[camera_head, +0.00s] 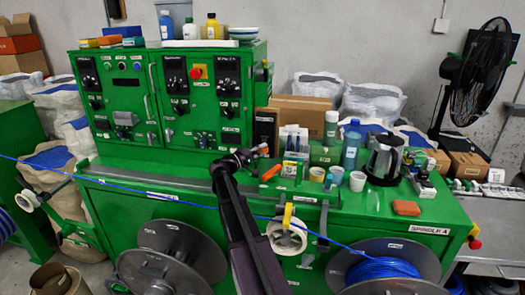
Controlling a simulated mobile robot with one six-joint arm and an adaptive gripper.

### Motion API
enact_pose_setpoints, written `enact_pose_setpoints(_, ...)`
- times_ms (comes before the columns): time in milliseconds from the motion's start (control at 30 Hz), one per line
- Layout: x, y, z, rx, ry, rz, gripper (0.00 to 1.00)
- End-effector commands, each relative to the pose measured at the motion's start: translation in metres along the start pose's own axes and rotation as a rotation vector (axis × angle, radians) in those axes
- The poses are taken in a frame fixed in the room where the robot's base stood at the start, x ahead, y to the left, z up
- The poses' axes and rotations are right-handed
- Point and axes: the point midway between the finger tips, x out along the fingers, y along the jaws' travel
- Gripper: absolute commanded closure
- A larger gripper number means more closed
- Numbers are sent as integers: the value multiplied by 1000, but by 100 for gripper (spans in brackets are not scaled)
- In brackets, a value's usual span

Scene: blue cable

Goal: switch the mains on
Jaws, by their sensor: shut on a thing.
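The green control cabinet (140,145) stands at the back left of the bench, its front covered with dials, knobs and small switches. A red knob on a yellow plate (197,73) sits at its upper middle. The labels are too small to read, so I cannot tell which control is the mains switch or how it is set. My gripper (260,150) is low in front of the cabinet's right end, by a black box (265,126) with a pale label. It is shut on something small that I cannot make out. My arm hides part of the bench front.
A blue cable (120,188) runs across the bench front to a reel (380,272). Cups, bottles, an orange object (271,172) and a kettle (384,155) crowd the bench right of my gripper. Bottles and sponges stand on the cabinet. A fan (485,75) is at right.

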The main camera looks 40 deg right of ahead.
Motion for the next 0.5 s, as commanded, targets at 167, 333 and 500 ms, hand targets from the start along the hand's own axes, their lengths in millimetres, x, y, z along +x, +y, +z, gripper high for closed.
enact_pose_setpoints(167,0,0,0,-4,-1,-8,100)
enact_pose_setpoints(333,0,3,0,-22,0,-25,100)
enact_pose_setpoints(500,0,8,1,-61,0,-65,100)
